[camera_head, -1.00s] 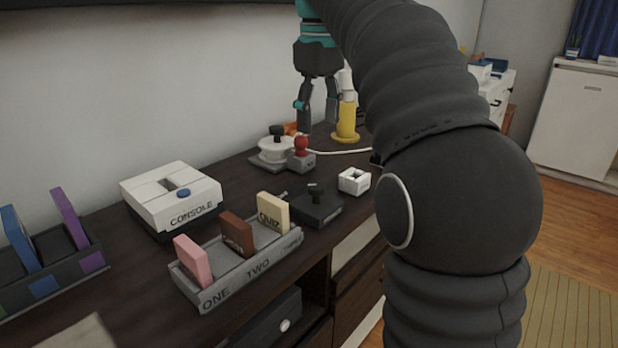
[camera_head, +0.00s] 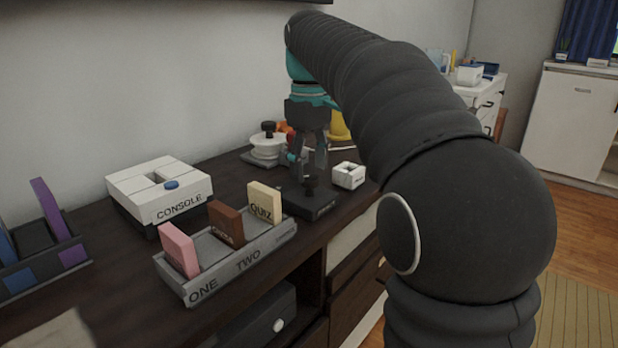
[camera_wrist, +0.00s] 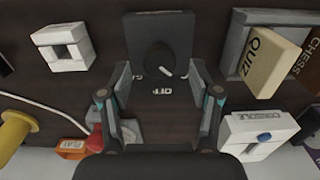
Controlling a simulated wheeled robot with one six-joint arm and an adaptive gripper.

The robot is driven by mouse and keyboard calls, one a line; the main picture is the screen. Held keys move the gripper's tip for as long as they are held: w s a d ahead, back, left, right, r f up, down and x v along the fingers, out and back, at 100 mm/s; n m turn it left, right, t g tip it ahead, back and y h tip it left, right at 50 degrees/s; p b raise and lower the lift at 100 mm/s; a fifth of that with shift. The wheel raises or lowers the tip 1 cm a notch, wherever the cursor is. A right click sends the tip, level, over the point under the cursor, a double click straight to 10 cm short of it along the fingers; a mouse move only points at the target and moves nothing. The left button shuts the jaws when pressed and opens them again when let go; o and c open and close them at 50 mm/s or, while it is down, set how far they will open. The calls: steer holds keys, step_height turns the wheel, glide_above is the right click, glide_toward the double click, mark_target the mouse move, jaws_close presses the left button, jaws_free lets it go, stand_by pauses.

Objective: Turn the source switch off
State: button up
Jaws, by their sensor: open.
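The source switch is a dark box with a round black knob (camera_wrist: 160,60) on top. In the wrist view it lies between my open fingers, and a label reading "OFF" shows on the side nearest me. A pale pointer mark on the knob points down and to the right. In the head view the box (camera_head: 322,205) stands on the dark cabinet, right of the cartridge rack. My gripper (camera_head: 308,172) is open and points down just above the knob, with its fingertips around or slightly over it; contact cannot be told. It also shows in the wrist view (camera_wrist: 160,85).
A grey rack (camera_head: 235,255) with pink, brown and cream cartridges stands to the left. Behind it is the white console (camera_head: 160,195). A small white block (camera_head: 348,175) sits close on the right. A white round device (camera_head: 267,145) and a yellow object (camera_head: 340,127) stand behind.

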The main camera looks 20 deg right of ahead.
steer(key=shift+f, duration=0.8)
steer(key=c, duration=1.1)
steer(key=shift+c, duration=0.2)
steer(key=shift+r, duration=0.1)
steer(key=m+p, duration=0.3)
steer(key=shift+r+m, duration=0.1)
steer(key=shift+m, duration=0.3)
steer(key=m+p, duration=0.3)
steer(key=m, duration=0.1)
steer(key=shift+m, duration=0.4)
steer(key=shift+f+p, duration=0.25)
steer(key=shift+p, duration=0.1)
